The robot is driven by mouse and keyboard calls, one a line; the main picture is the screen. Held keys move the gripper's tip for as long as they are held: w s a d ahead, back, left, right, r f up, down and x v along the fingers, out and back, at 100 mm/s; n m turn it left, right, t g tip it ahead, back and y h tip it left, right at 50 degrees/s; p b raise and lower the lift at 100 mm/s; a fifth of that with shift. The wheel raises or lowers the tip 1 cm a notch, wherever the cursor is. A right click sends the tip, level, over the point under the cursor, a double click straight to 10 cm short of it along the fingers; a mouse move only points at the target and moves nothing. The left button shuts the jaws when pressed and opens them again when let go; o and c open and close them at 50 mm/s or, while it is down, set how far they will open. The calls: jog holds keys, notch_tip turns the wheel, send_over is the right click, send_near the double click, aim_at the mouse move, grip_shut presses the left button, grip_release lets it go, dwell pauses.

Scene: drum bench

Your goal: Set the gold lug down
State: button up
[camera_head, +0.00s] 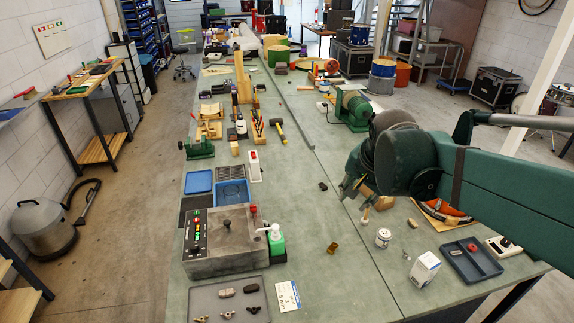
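A small gold-brown piece (333,247), which may be the gold lug, lies on the green bench top (330,285). Several small metal pieces lie in the grey tray (205,301) at the front, and a brassy one (200,318) is at its lower left. My gripper (350,192) is at the end of the green arm reaching in from the right. It is over the middle right of the bench, above and slightly right of the gold-brown piece and apart from it in the picture. Its fingers are small and dark; I cannot tell whether they hold anything.
A white jar (383,237), a white carton (424,268) and a dark blue tray (470,261) stand to the right. Bare bench surrounds the gold-brown piece.

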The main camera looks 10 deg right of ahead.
jog(key=s+a+f+n+t+y, duration=0.1)
jog(key=s+a+f+n+t, duration=0.1)
jog(key=s+a+n, duration=0.8)
jog(key=shift+s+a+n+t, duration=0.3)
jog(key=shift+s+a+n, duration=0.1)
jog(key=shift+s+n, duration=0.4)
jog(key=shift+s, duration=0.1)
